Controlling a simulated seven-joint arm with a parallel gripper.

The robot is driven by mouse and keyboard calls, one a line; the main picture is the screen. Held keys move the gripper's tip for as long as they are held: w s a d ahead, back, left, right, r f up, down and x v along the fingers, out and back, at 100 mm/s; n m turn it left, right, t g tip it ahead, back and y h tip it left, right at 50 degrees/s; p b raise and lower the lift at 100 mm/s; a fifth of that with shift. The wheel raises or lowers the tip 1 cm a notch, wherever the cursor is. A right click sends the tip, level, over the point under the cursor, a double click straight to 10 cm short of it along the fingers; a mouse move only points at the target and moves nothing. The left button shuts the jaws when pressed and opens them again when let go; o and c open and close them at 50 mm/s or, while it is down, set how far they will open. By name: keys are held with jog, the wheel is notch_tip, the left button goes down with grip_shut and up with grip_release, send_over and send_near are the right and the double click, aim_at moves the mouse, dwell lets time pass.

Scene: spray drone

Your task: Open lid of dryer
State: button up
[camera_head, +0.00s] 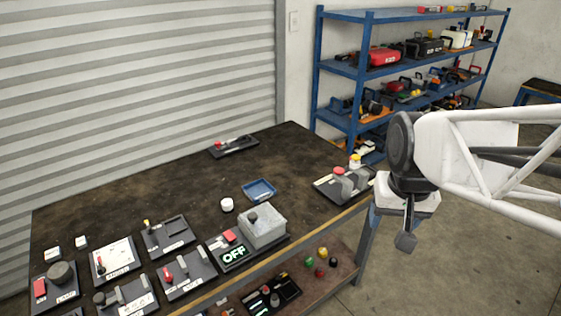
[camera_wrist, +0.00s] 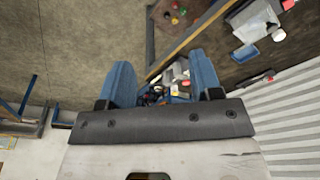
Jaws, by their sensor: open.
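What looks like the dryer is a grey box (camera_head: 262,228) with a small dark knob on top, on a black base near the table's front edge. Its top looks closed. A panel beside it reads "OFF" in green, with a red switch left of the box. My gripper (camera_head: 406,235) hangs to the right, beyond the table's edge and well apart from the box. In the wrist view my gripper (camera_wrist: 162,78) shows two blue fingers spread apart with nothing held between them. A pale box, seemingly the dryer (camera_wrist: 252,22), shows at upper right there.
The dark table (camera_head: 130,190) holds several switch panels at front left. A blue tray (camera_head: 259,190) and a white round piece (camera_head: 227,204) lie behind the box. A panel with red knobs (camera_head: 342,184) sits at the right edge. A blue shelf (camera_head: 365,75) stands behind.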

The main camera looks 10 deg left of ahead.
jog(key=w+a+f, duration=0.2)
jog(key=w+a, duration=0.4)
jog(key=w, duration=0.1)
jog(key=n+g, duration=0.1)
jog(key=g, duration=0.1)
send_near(252, 214)
jog(key=shift+s+d+f, duration=0.15)
jog(key=shift+d+f, duration=0.15)
jog(key=shift+f, duration=0.1)
jog(key=shift+a+f, duration=0.25)
jog(key=shift+a, duration=0.1)
jog(key=shift+f, duration=3.85)
